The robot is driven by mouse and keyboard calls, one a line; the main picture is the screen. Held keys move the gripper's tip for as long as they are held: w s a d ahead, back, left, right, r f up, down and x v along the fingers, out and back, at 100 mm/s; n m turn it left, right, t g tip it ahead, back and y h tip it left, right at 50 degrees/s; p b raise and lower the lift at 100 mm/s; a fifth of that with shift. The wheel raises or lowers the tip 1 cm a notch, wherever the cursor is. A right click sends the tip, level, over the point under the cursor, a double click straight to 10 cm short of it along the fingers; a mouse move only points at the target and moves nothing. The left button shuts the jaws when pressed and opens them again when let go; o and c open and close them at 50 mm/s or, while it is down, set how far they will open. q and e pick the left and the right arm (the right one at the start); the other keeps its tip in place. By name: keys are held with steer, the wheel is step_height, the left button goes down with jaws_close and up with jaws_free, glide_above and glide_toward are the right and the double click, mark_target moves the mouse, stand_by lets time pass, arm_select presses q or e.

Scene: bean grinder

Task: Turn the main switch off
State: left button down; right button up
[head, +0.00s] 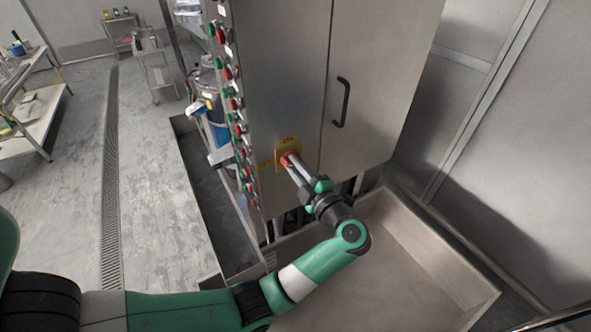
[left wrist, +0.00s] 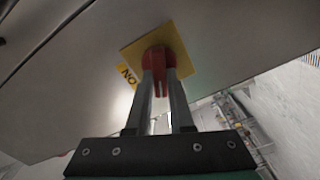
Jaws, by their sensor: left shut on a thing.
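The main switch is a red rotary knob (left wrist: 158,60) on a yellow plate (left wrist: 183,52), low on the front of a steel cabinet (head: 285,75). A yellow "ON" label (left wrist: 128,76) sits beside the plate in the left wrist view. In the head view the yellow plate (head: 280,145) is partly covered by the fingers. My left gripper (head: 289,160) reaches up to the switch and is shut on the red knob, one finger on each side, as the left wrist view (left wrist: 160,85) shows. My right gripper is not in view.
Several red and green buttons (head: 231,90) line the cabinet's left edge. A black door handle (head: 341,103) is up and right of the switch. A low-walled metal basin (head: 420,265) lies below. Carts and a table (head: 40,130) stand far left.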

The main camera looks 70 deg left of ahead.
arm_select(q)
steer(key=n+b, duration=0.2)
steer(key=n, duration=0.1)
steer(key=shift+s+f, duration=0.1)
steer(key=shift+f, duration=0.15)
steer(key=shift+n+b, duration=0.5)
steer(key=shift+n, duration=0.4)
steer(key=shift+r, duration=0.1)
steer(key=c, duration=0.8)
jaws_free()
steer(key=w+d+b, duration=0.1)
steer(key=d, duration=1)
steer(key=shift+w+d, duration=0.2)
steer(key=shift+d, duration=0.1)
